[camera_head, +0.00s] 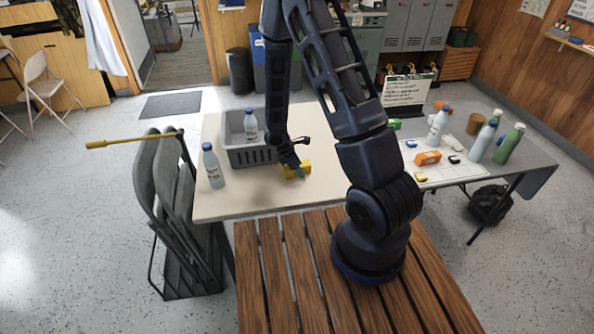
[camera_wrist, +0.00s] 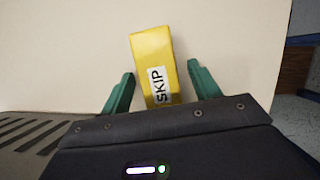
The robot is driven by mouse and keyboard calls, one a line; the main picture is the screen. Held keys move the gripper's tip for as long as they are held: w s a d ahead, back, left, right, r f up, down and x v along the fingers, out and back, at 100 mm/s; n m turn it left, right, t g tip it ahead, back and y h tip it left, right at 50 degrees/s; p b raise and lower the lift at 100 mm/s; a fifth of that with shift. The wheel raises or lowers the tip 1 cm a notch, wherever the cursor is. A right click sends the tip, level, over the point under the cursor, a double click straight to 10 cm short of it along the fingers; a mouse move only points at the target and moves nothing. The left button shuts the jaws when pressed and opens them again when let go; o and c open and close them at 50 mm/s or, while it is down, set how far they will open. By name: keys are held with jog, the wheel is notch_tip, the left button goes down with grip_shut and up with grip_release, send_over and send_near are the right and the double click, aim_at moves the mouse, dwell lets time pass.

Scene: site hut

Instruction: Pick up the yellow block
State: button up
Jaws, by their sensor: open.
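The yellow block (camera_wrist: 153,50) lies on the cream table top (camera_head: 240,203) and carries a white label reading "SKIP". In the wrist view it sits between and a little beyond my gripper's two green fingers, with a gap on each side. My gripper (camera_wrist: 160,90) is open and empty. In the head view my gripper (camera_head: 299,174) is low at the table, right at the yellow block (camera_head: 290,171), and partly covers it.
A grey crate (camera_head: 250,157) holding a bottle stands left of the block, with another bottle (camera_head: 212,166) beside it. Folded chairs (camera_head: 172,200) stand at the table's left edge.

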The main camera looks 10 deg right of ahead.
jog(key=shift+f, duration=0.15)
jog(key=c, duration=1.1)
jog(key=shift+c, duration=0.2)
